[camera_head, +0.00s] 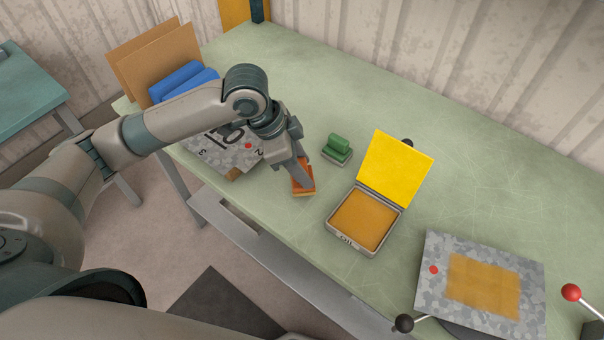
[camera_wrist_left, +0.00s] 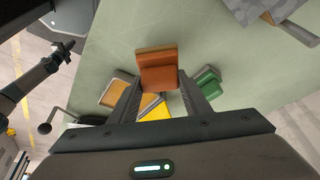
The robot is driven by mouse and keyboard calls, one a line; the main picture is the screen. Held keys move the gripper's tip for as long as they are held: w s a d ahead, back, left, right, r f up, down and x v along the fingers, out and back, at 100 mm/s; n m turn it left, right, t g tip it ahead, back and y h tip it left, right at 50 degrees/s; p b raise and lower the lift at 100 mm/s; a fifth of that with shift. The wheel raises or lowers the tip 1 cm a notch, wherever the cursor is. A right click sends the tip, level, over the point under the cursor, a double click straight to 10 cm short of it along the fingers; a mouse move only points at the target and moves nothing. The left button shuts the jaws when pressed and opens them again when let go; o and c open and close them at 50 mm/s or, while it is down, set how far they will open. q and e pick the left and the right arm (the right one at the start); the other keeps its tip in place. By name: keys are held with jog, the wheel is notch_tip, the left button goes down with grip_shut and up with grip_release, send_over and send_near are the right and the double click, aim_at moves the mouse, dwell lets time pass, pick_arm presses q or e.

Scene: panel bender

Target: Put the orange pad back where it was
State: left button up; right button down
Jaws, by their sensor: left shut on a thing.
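The orange pad (camera_head: 303,180) is a small block with an orange-brown top, near the front edge of the green table. My left gripper (camera_head: 301,170) is shut on it from above. In the left wrist view the pad (camera_wrist_left: 158,68) sits between the two fingers of the left gripper (camera_wrist_left: 160,85). Whether its underside touches the table is hard to tell. A similar green pad (camera_head: 337,149) stands on the table just right of it and also shows in the left wrist view (camera_wrist_left: 203,86). My right gripper is not in view.
An open tin (camera_head: 332,229) with a yellow lid (camera_head: 396,168) and an orange-brown inside stands right of the gripper. A grey plate with an orange patch (camera_head: 530,280) lies at the right, near ball-ended levers. A numbered plate (camera_head: 205,150), blue rolls (camera_head: 183,80) and brown boards (camera_head: 155,58) are left.

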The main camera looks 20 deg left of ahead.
pick_arm(q)
jog(key=shift+f, duration=0.1)
notch_tip(320, 180, down, 3)
jog(key=shift+r+p, duration=0.15)
jog(key=shift+p, duration=0.5)
jog(key=shift+f, duration=0.55)
jog(key=shift+f, duration=0.1)
jog(key=o, duration=0.9)
jog(key=shift+o, duration=0.2)
